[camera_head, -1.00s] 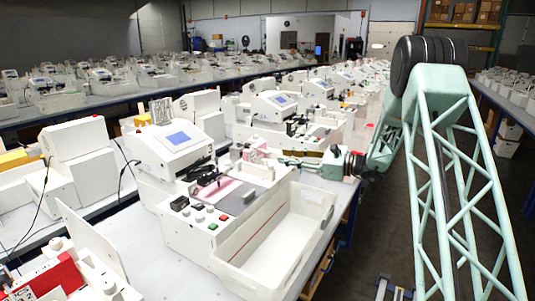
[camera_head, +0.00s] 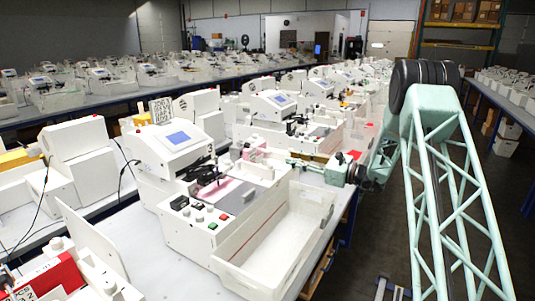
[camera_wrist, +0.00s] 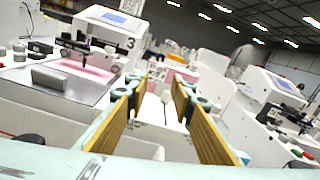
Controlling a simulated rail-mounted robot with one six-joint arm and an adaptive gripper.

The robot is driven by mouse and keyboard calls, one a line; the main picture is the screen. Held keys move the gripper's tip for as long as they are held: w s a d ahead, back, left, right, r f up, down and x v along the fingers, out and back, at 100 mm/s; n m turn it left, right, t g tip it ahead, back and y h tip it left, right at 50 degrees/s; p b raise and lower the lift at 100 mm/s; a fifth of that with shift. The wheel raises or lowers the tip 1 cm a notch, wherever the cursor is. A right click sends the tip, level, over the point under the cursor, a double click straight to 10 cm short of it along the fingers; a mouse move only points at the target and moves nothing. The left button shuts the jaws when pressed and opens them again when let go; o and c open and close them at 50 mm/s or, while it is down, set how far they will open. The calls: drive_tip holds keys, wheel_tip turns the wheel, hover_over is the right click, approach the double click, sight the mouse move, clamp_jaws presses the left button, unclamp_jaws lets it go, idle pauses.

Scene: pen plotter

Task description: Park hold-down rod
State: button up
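The white plotter (camera_head: 178,146) with a blue screen stands in front of me in the head view. Its pink-lit bed and dark pen carriage (camera_head: 205,174) face me; it also shows at the left of the wrist view (camera_wrist: 98,38), marked 3. A small grey bar (camera_wrist: 46,77) stands on its grey plate (camera_wrist: 62,92). I cannot tell for sure which part is the hold-down rod. My gripper (camera_head: 292,161) is beyond the plotter's right side, above the bench. In the wrist view its yellow-brown finger pads (camera_wrist: 163,100) are apart with nothing held between them.
An empty white bin (camera_head: 275,235) stands against the plotter's right front. Buttons (camera_head: 198,212) line its front panel. More plotters stand close behind and to the left; another screen (camera_wrist: 277,85) is right of my fingers. The aisle at right is clear.

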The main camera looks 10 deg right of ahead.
sight(268, 152)
drive_tip(key=shift+b+x, duration=0.95)
drive_tip(key=shift+x, duration=5.75)
clamp_jaws()
